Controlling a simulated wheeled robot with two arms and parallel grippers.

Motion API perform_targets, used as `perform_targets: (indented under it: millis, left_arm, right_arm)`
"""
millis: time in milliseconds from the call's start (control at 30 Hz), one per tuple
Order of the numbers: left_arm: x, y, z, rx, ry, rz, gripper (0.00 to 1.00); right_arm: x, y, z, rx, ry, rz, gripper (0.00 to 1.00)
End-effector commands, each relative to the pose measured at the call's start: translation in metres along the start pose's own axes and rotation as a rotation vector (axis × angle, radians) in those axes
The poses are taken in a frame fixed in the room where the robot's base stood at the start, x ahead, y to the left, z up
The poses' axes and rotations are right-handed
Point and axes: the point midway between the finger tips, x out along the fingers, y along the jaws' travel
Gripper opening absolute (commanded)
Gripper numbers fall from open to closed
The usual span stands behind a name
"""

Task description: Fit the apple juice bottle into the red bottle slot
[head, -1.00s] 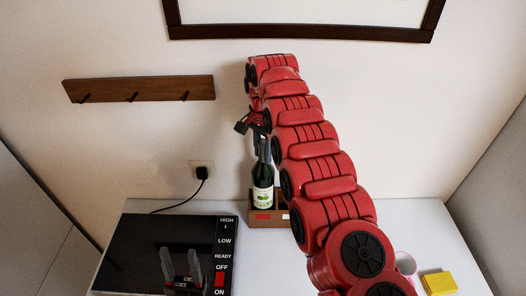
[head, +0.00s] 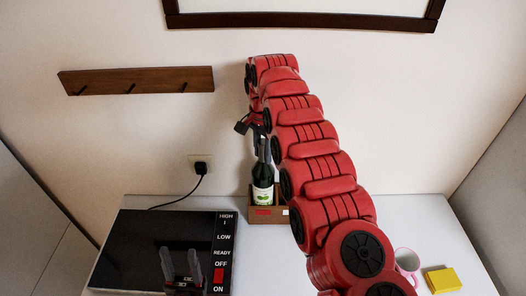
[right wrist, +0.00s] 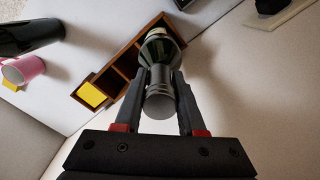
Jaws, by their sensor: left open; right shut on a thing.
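The apple juice bottle (head: 262,177) is dark green with a pale label and stands upright at the brown wooden bottle box (head: 284,216). My right gripper (head: 259,133) is shut on its neck; the right wrist view shows the neck (right wrist: 160,82) between the fingers. In the head view, the bottle is above and behind a red tag (head: 263,211) on the box's front. Its base meets the front wall's top edge; I cannot tell how deep it is in the slot. My arm hides the box's right part. My left gripper (head: 181,268) is open and empty over the stove.
The black stove (head: 130,250) is at the left of the counter. A pink mug (head: 407,262) and a yellow block (head: 442,280) are at the right. In the right wrist view, the box has several compartments and a yellow tag (right wrist: 92,95). A wall rack (head: 135,80) hangs above.

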Motion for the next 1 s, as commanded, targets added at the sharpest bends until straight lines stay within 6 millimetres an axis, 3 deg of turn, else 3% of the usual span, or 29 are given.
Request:
perform_targets:
  millis: [1000]
  left_arm:
    - [-0.025, 0.001, 0.004, 0.0, 0.0, 0.0, 0.5]
  right_arm:
    - [0.025, -0.001, 0.0, 0.0, 0.002, -0.004, 0.0]
